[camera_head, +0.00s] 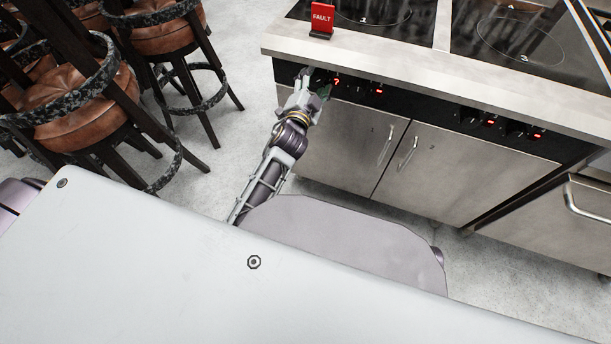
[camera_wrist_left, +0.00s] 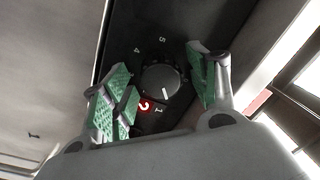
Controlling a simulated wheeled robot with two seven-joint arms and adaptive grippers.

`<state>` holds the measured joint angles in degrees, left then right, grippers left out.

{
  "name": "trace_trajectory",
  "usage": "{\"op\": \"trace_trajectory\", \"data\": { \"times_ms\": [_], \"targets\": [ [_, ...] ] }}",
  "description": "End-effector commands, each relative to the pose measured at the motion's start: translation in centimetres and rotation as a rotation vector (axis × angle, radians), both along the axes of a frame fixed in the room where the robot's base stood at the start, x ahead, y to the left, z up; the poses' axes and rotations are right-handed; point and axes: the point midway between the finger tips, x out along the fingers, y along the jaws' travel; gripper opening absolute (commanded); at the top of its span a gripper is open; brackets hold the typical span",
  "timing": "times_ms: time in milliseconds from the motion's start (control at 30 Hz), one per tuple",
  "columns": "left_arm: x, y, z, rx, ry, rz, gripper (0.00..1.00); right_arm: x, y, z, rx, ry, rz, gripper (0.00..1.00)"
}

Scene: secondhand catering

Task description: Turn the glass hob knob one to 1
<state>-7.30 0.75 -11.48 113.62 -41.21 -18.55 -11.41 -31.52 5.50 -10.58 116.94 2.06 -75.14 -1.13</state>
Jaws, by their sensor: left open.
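The glass hob (camera_head: 530,38) is set in a pale counter, with its knobs on a dark front strip. In the left wrist view, a round black knob (camera_wrist_left: 160,76) shows the marks 5, 4 and 1 around it. Its white pointer line points down and slightly right, close to the 1. A red lit sign (camera_wrist_left: 145,105) glows beside the 1. My left gripper (camera_wrist_left: 160,82) is open, with one green-padded finger on each side of the knob. Contact cannot be told. In the head view my left gripper (camera_head: 316,84) hides this knob at the strip's left end.
A red FAULT sign (camera_head: 322,18) stands on the counter (camera_head: 400,54) above my left gripper. More knobs with red displays (camera_head: 490,123) line the strip to the right. Steel cabinet doors (camera_head: 450,170) with handles are below. Bar stools (camera_head: 75,105) stand at the left.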

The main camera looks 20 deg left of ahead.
Motion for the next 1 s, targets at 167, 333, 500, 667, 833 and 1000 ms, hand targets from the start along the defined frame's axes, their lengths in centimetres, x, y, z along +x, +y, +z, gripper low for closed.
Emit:
{"op": "trace_trajectory", "data": {
  "times_ms": [167, 333, 500, 667, 833, 1000],
  "targets": [
    [0.0, 0.0, -0.1, -0.12, 0.003, 0.0, 0.59, 0.0, 0.0, -1.1, 0.0, 0.0, 0.0, 0.4],
    [0.0, 0.0, -0.2, -0.216, 0.006, 0.0, 0.59, 0.0, 0.0, -2.0, 0.0, 0.0, 0.0, 0.4],
    [0.0, 0.0, -0.1, -0.303, 0.008, 0.0, 0.59, 0.0, 0.0, -2.8, 0.0, 0.0, 0.0, 0.4],
    [0.0, 0.0, -0.2, -0.376, 0.012, 0.001, 0.59, 0.0, 0.0, -3.6, 0.0, 0.0, 0.0, 0.4],
    [0.0, 0.0, -0.1, -0.446, 0.013, 0.001, 0.59, 0.0, 0.0, -4.4, 0.0, 0.0, 0.0, 0.4],
    [0.0, 0.0, -0.1, -0.512, 0.015, 0.0, 0.59, 0.0, 0.0, -5.2, 0.0, 0.0, 0.0, 0.4]
  ]
}}
